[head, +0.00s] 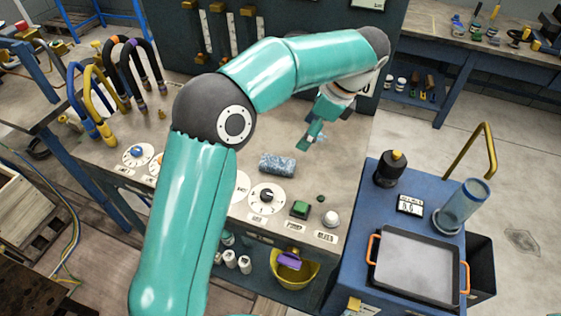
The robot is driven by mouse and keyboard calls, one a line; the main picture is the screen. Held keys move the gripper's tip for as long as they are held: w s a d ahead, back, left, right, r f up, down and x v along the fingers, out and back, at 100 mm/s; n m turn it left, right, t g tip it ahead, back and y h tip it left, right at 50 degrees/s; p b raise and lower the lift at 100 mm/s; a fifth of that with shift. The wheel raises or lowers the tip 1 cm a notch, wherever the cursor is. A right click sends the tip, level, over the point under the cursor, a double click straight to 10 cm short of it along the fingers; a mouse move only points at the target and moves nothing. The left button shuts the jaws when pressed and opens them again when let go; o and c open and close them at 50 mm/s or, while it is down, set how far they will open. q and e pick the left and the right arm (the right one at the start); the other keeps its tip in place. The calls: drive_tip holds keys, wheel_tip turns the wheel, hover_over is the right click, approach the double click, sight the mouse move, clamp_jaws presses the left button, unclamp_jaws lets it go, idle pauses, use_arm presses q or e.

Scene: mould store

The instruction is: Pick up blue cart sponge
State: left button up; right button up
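A blue mottled block (277,165), which looks like a sponge, lies on the bench just behind the dials. No other sponge shows on the blue cart (374,195) at right. My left gripper (318,133) hangs from the teal arm, above the bench, behind and to the right of the mottled block and apart from it. Its fingers are small and partly hidden by the wrist, so I cannot tell whether they are open or shut. My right gripper is not in view.
A dial (266,198) and green button (300,209) line the bench front. Hooped hoses (101,88) stand at left.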

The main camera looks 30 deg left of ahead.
use_arm(q)
hover_over(278, 161)
drive_tip(key=d, duration=0.3)
drive_tip(key=f, duration=0.8)
drive_tip(key=shift+w, duration=0.2)
drive_tip(key=x, duration=0.5)
drive_tip(key=shift+w+a, duration=0.1)
drive_tip(key=shift+a, duration=0.25)
drive_tip(key=shift+f, duration=0.1)
drive_tip(key=shift+f, duration=0.25)
drive_tip(key=c, duration=1.2)
drive_tip(key=shift+r, duration=0.15)
drive_tip(key=shift+c, duration=0.2)
wheel_tip(278, 161, up, 20)
drive_tip(key=p, duration=0.1)
drive_tip(key=shift+p, duration=0.35)
drive_tip(key=shift+r, duration=0.15)
